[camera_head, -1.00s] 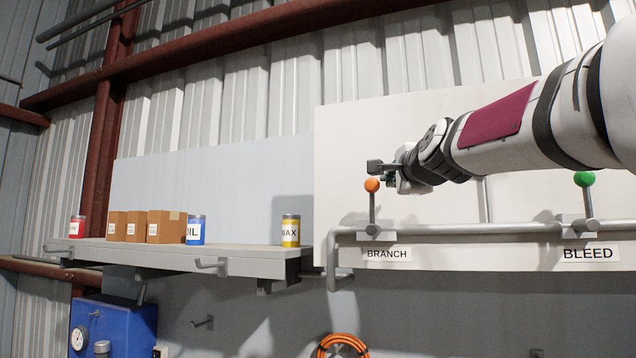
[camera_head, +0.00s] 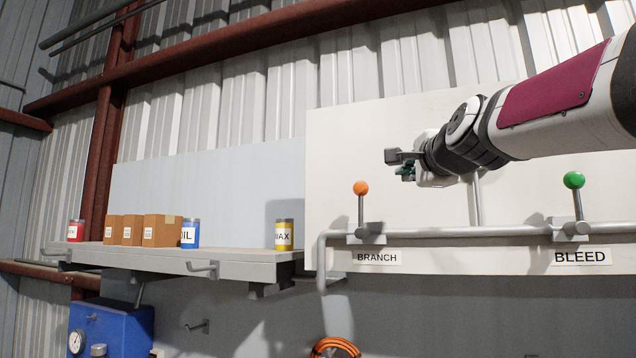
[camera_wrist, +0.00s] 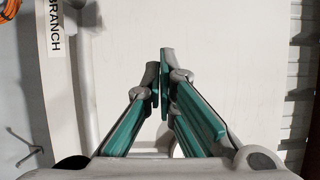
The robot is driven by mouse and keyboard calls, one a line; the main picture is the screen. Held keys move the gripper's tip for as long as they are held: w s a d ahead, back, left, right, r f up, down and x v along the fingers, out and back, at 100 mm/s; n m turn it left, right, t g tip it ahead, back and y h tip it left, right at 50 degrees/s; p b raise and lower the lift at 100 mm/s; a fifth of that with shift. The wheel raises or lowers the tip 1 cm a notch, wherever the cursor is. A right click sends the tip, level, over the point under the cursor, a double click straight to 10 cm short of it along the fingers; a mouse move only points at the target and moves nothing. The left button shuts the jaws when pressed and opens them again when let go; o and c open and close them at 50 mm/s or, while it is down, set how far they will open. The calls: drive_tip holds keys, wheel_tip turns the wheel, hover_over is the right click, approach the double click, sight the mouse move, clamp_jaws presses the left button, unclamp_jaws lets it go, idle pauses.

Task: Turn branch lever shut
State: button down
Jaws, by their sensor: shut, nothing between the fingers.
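The branch lever (camera_head: 361,207) has an orange knob and a thin grey stem. It stands upright on the horizontal pipe (camera_head: 450,233), above the BRANCH label (camera_head: 377,257). My gripper (camera_head: 391,157) is above and to the right of the orange knob, apart from it in the picture. My gripper's green-padded fingers (camera_wrist: 160,75) are shut and empty in the wrist view. The BRANCH label also shows there (camera_wrist: 55,30), turned sideways at the upper left. I cannot make out the lever in the wrist view.
The bleed lever (camera_head: 577,203), with a green knob, stands upright at the right above the BLEED label (camera_head: 581,257). A white panel (camera_head: 330,150) lies behind the pipe. A shelf (camera_head: 240,255) with boxes and cans is at the left. An orange cable coil (camera_head: 335,347) hangs below.

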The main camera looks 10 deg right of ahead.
drive_tip(key=shift+s+a+r+b, duration=0.1)
drive_tip(key=shift+s+a+b, duration=0.15)
drive_tip(key=shift+s, duration=1.1)
drive_tip(key=shift+s+a+r+b, duration=0.1)
drive_tip(key=shift+s+a, duration=0.2)
drive_tip(key=shift+s, duration=1.05)
drive_tip(key=s+a+f+n+g+y, duration=0.1)
drive_tip(key=s+a+f+n+g, duration=0.3)
drive_tip(key=f, duration=0.6)
drive_tip(key=s+a+f+n+g+y, duration=0.1)
drive_tip(key=s+a+f+n+g, duration=0.25)
drive_tip(key=f, duration=0.65)
drive_tip(key=s+a+f+n+g+y, duration=0.1)
drive_tip(key=s+a+f+n, duration=0.1)
drive_tip(key=s+f+n, duration=0.65)
drive_tip(key=s+a+f+n+g, duration=0.1)
drive_tip(key=s+f+n+g, duration=0.3)
drive_tip(key=f, duration=1)
drive_tip(key=shift+s+f, duration=0.15)
drive_tip(key=shift+s, duration=0.95)
